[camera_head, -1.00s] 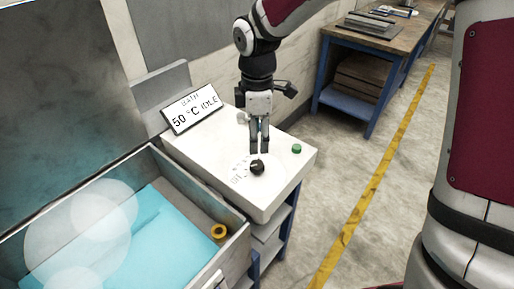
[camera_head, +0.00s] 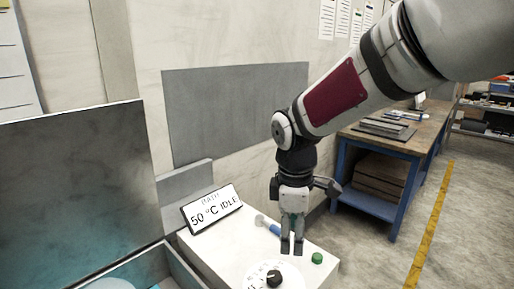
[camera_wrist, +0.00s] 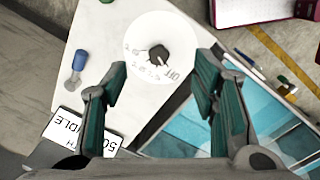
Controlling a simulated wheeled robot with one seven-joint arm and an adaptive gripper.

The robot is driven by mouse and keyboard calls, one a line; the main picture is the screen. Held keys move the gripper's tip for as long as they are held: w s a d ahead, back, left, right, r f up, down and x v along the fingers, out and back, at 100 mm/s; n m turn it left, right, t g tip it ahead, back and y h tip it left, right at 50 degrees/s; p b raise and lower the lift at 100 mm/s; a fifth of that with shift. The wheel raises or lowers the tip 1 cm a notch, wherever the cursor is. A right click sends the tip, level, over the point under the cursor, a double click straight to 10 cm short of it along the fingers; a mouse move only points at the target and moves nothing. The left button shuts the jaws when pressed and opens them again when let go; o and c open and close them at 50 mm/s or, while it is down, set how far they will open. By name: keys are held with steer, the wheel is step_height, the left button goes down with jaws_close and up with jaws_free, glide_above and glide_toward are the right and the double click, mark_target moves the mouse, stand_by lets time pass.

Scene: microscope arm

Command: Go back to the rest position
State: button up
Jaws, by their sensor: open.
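My gripper (camera_head: 292,250) is open and empty, pointing down over the white console (camera_head: 215,257) in the head view. In the wrist view its two fingers (camera_wrist: 165,98) are spread apart with nothing between them. The black knob (camera_head: 274,278) sits on a round white dial beyond the fingertips. The knob also shows in the wrist view (camera_wrist: 157,54), apart from both fingers. The display (camera_head: 212,207) reads "BATH 50 °C IDLE".
A green button (camera_head: 317,258) is on the console to the right. The bath of blue liquid (camera_wrist: 190,128) shows in the wrist view. A workbench (camera_head: 385,145) stands at the right, with open floor before it.

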steer(key=s+d+r+m+t, duration=0.2)
steer(key=s+d+r+m, duration=0.3)
steer(key=s+m, duration=0.2)
steer(key=s+d+r+m+t, duration=0.2)
steer(key=s+d+r+m, duration=0.2)
steer(key=s, duration=0.8)
steer(key=shift+s+d+r+m+y, duration=0.35)
steer(key=shift+d+m, duration=0.65)
steer(key=shift+m, duration=1.2)
steer(key=shift+w+r, duration=0.1)
